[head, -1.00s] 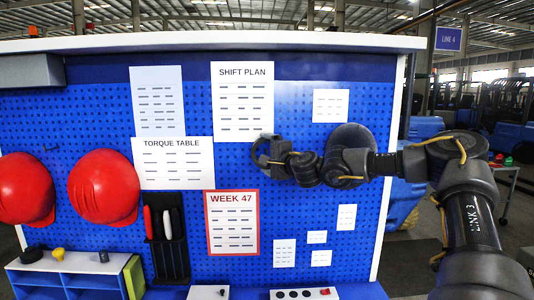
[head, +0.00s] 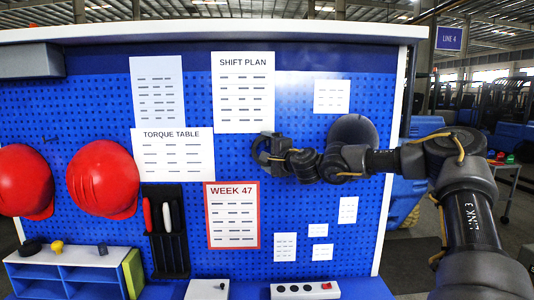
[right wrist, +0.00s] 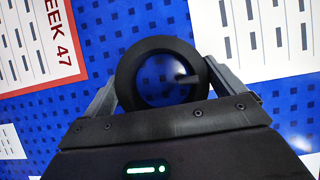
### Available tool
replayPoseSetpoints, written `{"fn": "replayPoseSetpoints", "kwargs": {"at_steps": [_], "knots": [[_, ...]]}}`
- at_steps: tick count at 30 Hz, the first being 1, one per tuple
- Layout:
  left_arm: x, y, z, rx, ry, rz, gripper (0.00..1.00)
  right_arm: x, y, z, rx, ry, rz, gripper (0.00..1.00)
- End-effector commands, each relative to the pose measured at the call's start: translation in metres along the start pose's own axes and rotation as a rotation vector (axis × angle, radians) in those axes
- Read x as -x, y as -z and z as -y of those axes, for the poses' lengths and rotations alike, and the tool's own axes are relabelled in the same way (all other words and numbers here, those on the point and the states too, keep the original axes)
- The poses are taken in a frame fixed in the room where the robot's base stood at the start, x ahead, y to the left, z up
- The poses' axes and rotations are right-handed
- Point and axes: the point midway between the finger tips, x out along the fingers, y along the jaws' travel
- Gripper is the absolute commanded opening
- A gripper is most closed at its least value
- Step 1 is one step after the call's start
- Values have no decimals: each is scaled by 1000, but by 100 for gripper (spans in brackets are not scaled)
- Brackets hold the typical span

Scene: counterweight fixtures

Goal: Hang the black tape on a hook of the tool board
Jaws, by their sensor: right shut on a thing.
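The black tape (right wrist: 127,73) is a thick black ring in the right wrist view. My right gripper (right wrist: 163,85) is shut on it, with one finger on each side. Through its opening a small grey hook (right wrist: 188,79) shows, close to the ring's right inner edge. I cannot tell whether they touch. In the head view the right gripper (head: 266,149) holds the tape in front of the blue tool board (head: 300,110), between the shift plan and the week 47 sheet. My left gripper is not in view.
Two red helmets (head: 103,180) hang at the left. A black holder (head: 167,230) with tools hangs near the board's middle. Below stand a blue-and-white shelf (head: 92,274) with small items and a power strip (head: 305,290). Paper sheets (head: 243,92) surround the gripper.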

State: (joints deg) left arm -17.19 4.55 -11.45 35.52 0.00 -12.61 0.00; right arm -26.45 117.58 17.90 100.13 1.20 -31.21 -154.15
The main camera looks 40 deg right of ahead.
Motion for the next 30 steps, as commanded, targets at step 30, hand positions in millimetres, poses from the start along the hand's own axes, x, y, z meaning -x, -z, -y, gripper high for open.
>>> {"fn": "replayPoseSetpoints", "kwargs": {"at_steps": [30], "knots": [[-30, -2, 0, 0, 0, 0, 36, 61, 0, -1, -4, 6, 1, 100]]}}
